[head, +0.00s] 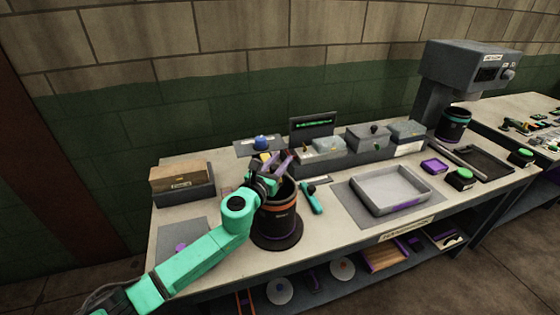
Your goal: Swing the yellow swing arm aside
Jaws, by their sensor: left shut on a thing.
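My left gripper (272,170) is over the back rim of a dark cylindrical pot (284,222) with orange bands, which stands on a round dark base. A small part of the yellow swing arm (265,157) shows at the fingers. My left gripper is shut on it; the gripper and wrist hide most of the arm and its pivot. Purple pieces show beside the fingers. My right gripper is not in view.
A teal-handled tool (312,199) lies right of the pot. A shallow grey tray (391,189) is further right. Grey boxes (367,138) and a small display (312,125) stand behind. A wooden block in a dark box (183,187) is at the left.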

